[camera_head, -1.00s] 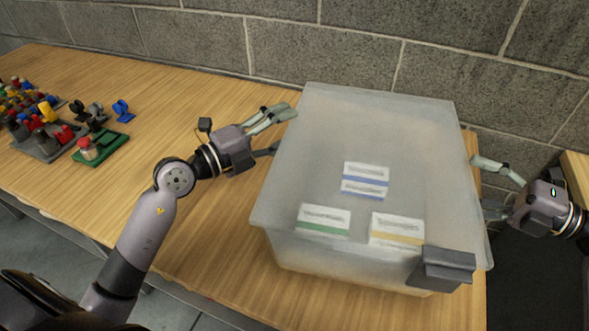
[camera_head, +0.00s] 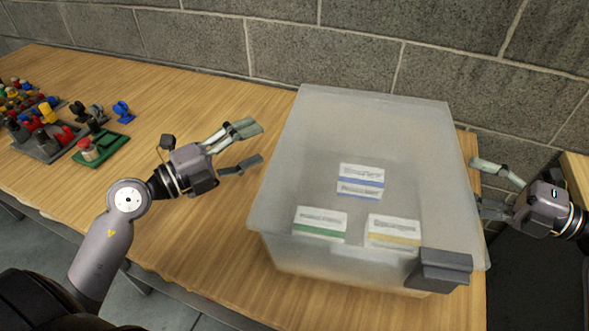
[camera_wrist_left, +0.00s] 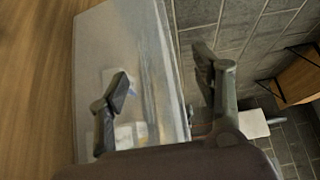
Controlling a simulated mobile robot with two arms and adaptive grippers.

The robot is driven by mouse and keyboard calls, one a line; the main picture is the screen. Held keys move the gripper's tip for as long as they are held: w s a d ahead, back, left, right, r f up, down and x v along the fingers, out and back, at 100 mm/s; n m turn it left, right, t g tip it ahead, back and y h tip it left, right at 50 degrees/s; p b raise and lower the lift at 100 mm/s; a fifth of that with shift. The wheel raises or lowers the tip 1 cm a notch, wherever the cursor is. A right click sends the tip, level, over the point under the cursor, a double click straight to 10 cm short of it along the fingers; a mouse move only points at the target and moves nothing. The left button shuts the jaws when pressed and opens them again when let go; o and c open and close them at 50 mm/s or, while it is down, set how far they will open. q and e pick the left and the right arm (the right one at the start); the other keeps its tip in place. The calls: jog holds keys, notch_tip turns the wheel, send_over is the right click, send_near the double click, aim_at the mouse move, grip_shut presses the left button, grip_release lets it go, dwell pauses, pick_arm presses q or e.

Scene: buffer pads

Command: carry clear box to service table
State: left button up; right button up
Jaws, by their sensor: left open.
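The clear box (camera_head: 300,190) is a large frosted open bin standing on the wooden table near its right end. Inside lie white packs with blue (camera_head: 361,181), green (camera_head: 320,224) and yellow (camera_head: 393,231) stripes. My left gripper (camera_head: 260,144) is open and empty, left of the box and apart from its left wall. In the left wrist view the box (camera_wrist_left: 120,40) lies ahead of my left fingers (camera_wrist_left: 165,85). My right gripper (camera_head: 498,190) is at the box's right side with its fingers spread; I cannot tell whether it touches the wall.
A dark grey block (camera_head: 441,269) sits at the box's front right corner. Coloured small parts (camera_head: 40,120) and a green tray (camera_head: 100,148) are at the table's left. A stone wall (camera_head: 390,50) runs behind.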

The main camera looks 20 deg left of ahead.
jog(key=s+d, duration=0.2)
jog(key=d, duration=1)
jog(key=shift+a, duration=0.1)
